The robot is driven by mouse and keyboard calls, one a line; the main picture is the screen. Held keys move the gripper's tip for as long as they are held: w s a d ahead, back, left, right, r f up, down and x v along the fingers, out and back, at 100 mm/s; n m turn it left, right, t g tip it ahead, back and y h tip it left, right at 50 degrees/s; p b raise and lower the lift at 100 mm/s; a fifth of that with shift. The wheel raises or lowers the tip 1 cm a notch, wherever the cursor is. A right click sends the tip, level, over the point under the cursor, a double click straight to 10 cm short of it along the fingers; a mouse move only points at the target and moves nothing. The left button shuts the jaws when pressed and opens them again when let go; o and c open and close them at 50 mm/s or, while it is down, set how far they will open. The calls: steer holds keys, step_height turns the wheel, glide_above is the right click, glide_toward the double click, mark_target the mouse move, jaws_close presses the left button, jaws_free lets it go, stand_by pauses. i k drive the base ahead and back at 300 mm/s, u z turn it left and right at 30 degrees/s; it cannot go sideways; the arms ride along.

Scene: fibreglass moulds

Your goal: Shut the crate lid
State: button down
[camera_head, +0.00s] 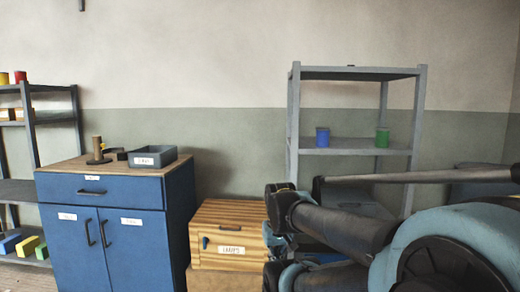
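A wooden crate (222,250) with a white label and a small dark latch or handle on its front stands right of the blue cabinet. Its top looks covered by a flat striped wooden lid (228,213); I cannot tell whether a gap is left under it. My arm fills the lower right of the head view and hides the crate's right side. I cannot make out my gripper among the arm parts.
The blue cabinet (120,238) carries a grey labelled tray (153,158) and a wooden post (98,149). A grey shelf (350,147) behind holds a blue can (322,137) and a green can (382,137). Another shelf (30,130) stands at left.

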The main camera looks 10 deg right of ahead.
mark_target(239, 213)
steer(key=z, duration=0.1)
steer(key=i, duration=1.1)
steer(key=u, duration=0.25)
